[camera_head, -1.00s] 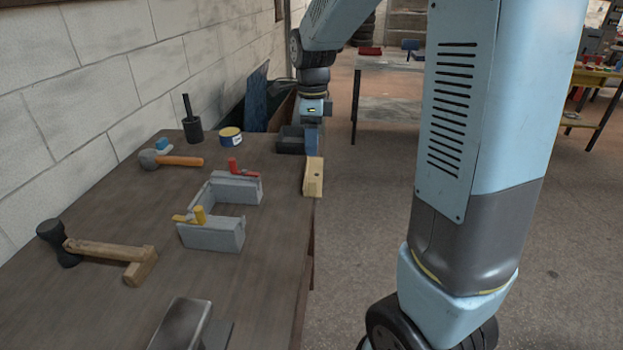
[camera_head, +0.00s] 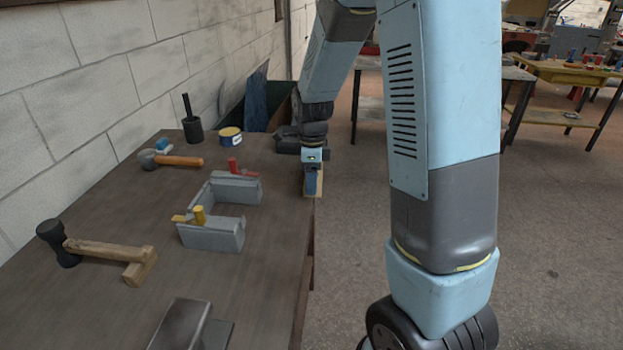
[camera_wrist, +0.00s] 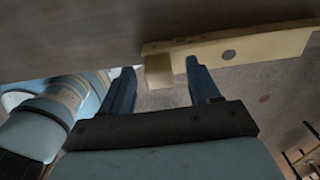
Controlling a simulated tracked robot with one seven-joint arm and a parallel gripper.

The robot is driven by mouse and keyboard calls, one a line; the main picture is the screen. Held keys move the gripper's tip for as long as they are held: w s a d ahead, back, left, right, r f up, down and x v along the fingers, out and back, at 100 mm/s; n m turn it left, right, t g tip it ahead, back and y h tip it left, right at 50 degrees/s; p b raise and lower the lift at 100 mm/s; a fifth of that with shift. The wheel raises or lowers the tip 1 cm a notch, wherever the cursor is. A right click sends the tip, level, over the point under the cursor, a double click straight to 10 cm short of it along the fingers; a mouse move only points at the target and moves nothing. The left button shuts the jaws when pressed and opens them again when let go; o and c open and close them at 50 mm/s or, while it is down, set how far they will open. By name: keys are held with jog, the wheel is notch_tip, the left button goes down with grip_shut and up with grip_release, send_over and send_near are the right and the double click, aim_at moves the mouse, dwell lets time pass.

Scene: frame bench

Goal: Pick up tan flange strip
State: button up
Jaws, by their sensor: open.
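The tan flange strip (camera_head: 320,187) lies at the right edge of the bench in the head view, mostly hidden behind my gripper (camera_head: 311,184). In the wrist view the strip (camera_wrist: 265,46) is long and pale, with a dark round spot and a short block at its left end, along the bench edge. My gripper (camera_wrist: 160,68) is open there. Its two blue fingers appear on either side of the block in the picture. I cannot tell whether they touch it or how far off they are.
On the bench (camera_head: 130,210) stand a grey U-shaped fixture (camera_head: 212,237) with red and yellow handles, a hammer (camera_head: 180,160), a black-headed mallet (camera_head: 58,243) beside tan wood, a yellow-topped tin (camera_head: 230,137) and a dark tray (camera_head: 287,140). Open floor lies right of the bench.

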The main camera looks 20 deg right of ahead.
jog(key=shift+f, duration=0.7)
grip_shut()
